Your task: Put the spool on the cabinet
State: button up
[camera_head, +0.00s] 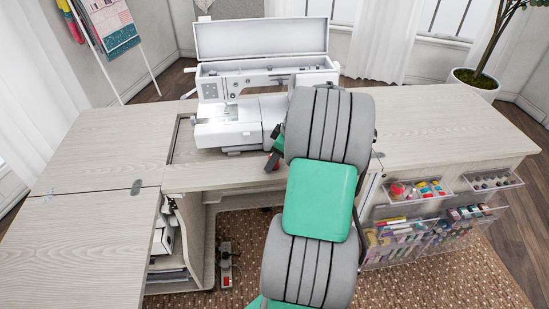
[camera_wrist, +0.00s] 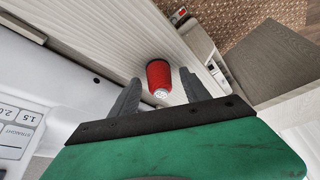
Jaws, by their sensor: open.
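The red spool (camera_wrist: 158,74) with a pale end is in the wrist view, over the light wood top of the cabinet (camera_wrist: 170,45). It appears to rest on that top, near its edge. My gripper (camera_wrist: 160,78) is open, with one finger on each side of the spool and a visible gap at both sides. In the head view, my gripper (camera_head: 272,149) is low over the cabinet top (camera_head: 105,150), just right of the sewing machine's base. A small red patch of the spool (camera_head: 273,157) shows there; my arm hides much around it.
The white sewing machine (camera_head: 240,105) sits close left of my gripper. Clear bins (camera_head: 425,235) of supplies hang on the cabinet's right front. A power strip (camera_head: 226,268) is below the opening. The left cabinet leaf (camera_head: 75,250) and right top are clear.

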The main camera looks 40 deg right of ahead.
jog(key=p+v, duration=0.2)
jog(key=v, duration=1)
jog(key=w+a+m+g, duration=0.1)
jog(key=a+m, duration=0.1)
jog(key=a, duration=2.1)
jog(key=s+a+f+m+h, duration=0.1)
jog(key=s+a+f, duration=0.2)
jog(key=s+a, duration=0.2)
jog(key=s+a+f+m+g, duration=0.1)
jog(key=s+a+f+m, duration=0.1)
jog(key=s+a, duration=0.3)
jog(key=shift+f+h+b, duration=0.3)
jog(key=shift+f+h, duration=0.1)
jog(key=shift+c, duration=0.5)
